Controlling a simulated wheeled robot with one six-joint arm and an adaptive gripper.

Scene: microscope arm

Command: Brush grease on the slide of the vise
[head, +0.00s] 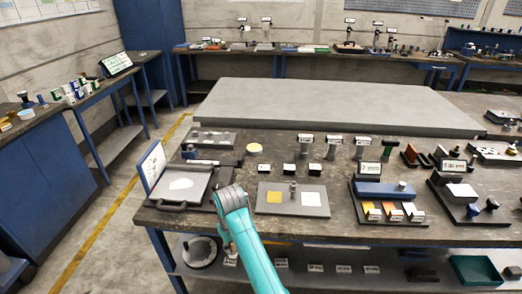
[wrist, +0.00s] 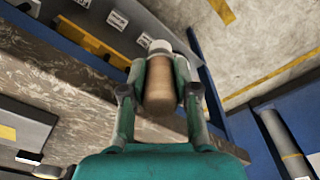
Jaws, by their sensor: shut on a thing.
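My gripper (wrist: 160,90) is shut on a brown, wood-coloured cylinder (wrist: 160,78) with a pale cap at its far end. It looks like a handle; no bristles can be made out. In the head view my teal arm reaches to the table's front left edge, and the gripper hangs low there, mostly hidden behind the arm. A blue body with jaw-like parts (head: 201,155) lies on a dark plate at the back left of the table and may be the vise. Its slide is too small to make out. No grease is clearly identifiable.
The dark workbench (head: 330,232) holds an open-lidded tray (head: 183,185) left, a plate with yellow and white squares (head: 293,199) in the middle, and a blue block (head: 384,190) right. Its lower shelf (head: 350,262) carries several labelled items. Floor is open at left.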

